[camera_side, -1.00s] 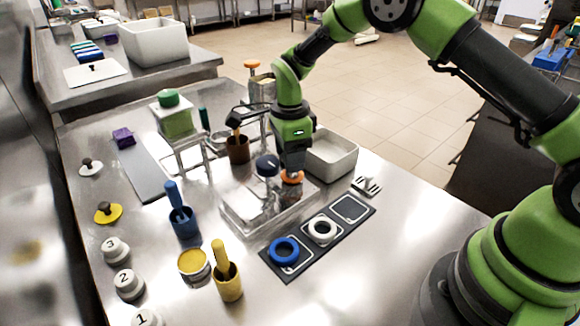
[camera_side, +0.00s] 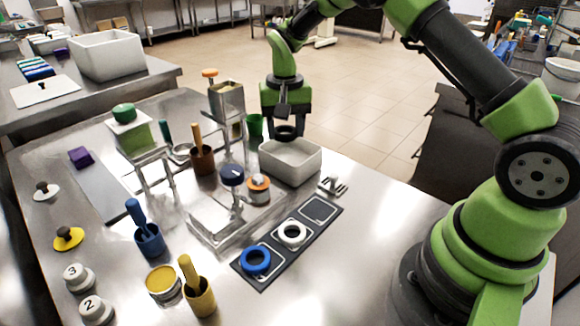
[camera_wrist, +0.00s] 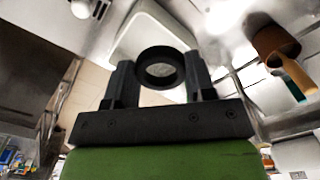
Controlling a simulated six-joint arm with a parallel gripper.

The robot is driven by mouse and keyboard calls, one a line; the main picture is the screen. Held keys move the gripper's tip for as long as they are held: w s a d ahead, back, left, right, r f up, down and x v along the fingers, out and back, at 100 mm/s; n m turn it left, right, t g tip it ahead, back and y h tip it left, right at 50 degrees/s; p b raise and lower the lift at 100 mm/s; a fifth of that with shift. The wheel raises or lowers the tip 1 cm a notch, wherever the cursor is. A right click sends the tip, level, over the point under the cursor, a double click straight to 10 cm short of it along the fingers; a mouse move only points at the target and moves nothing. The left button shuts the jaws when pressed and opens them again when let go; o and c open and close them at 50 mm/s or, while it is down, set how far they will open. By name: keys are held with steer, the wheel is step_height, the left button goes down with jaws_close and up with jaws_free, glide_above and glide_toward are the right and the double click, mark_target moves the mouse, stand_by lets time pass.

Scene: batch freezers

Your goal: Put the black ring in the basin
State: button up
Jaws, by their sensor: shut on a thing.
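My gripper (camera_side: 286,126) is shut on the black ring (camera_wrist: 160,67), which sits between the two fingers in the wrist view. In the side view the black ring (camera_side: 287,132) shows just below the fingers, above the back part of the basin. The basin (camera_side: 289,168) is a white, open rectangular tub on the steel table. Its rim also shows behind the ring in the wrist view (camera_wrist: 121,42). The ring is held above the basin's rim, apart from its floor.
A dark tray (camera_side: 262,268) in front holds a blue ring (camera_side: 256,250) and a white ring (camera_side: 292,222); its third place is empty. Left of the basin stand a clear box (camera_side: 205,225), a brown cup (camera_side: 202,162) and a metal hopper (camera_side: 227,100). A small fork-like tool (camera_side: 333,187) lies right.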

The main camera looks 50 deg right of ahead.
steer(key=d+f+n, duration=0.1)
steer(key=f+n, duration=0.1)
steer(key=f, duration=0.1)
steer(key=d+f+n, duration=0.2)
steer(key=f+n, duration=0.1)
steer(key=f, duration=0.1)
steer(key=s+d+f+n, duration=0.1)
steer(key=f+n, duration=0.2)
steer(key=f, duration=0.1)
steer(key=shift+d, duration=0.2)
steer(key=shift+f, duration=0.1)
steer(key=o, duration=0.6)
steer(key=shift+f, duration=0.1)
